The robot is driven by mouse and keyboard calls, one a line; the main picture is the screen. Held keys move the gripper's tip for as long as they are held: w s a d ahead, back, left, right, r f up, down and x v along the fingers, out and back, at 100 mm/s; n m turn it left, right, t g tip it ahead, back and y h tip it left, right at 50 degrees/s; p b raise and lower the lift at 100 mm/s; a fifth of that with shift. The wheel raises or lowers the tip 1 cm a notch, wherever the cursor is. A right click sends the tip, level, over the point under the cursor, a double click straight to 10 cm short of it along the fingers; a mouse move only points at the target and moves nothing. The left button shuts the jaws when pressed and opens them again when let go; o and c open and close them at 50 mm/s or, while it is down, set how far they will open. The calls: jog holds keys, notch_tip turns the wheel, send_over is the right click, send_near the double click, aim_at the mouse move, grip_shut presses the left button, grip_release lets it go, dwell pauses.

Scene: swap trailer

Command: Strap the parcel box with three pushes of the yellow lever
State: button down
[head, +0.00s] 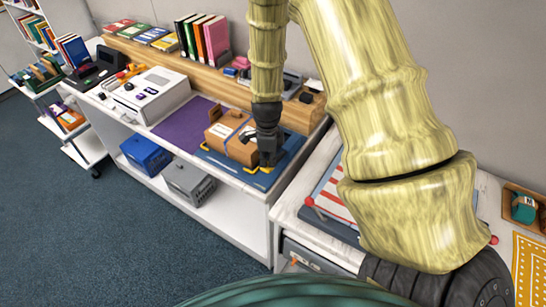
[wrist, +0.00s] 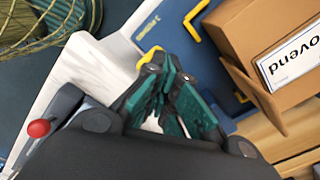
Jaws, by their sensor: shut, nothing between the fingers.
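The brown parcel box (head: 222,132) sits on a blue mat (head: 285,160) with yellow corner marks, at the right end of the long white bench. In the wrist view the box (wrist: 262,35) is at the upper right, with a white label. My gripper (head: 268,158) points down at the box's right side, over the mat's near right part. In the wrist view its teal-padded fingers (wrist: 165,75) are together and empty, apart from the box. A yellow piece shows beside the fingertips; I cannot tell whether it is a mat mark or the lever. No yellow lever is clearly identifiable.
A purple mat (head: 185,126) and a white machine (head: 150,95) lie left of the box. A wooden ledge with books (head: 203,38) runs behind. Blue (head: 146,154) and grey (head: 188,183) crates stand on the lower shelf. Another bench with a red-striped item (head: 330,198) is at right.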

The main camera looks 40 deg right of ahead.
jog(key=shift+r+p, duration=2.4)
jog(key=shift+r, duration=0.75)
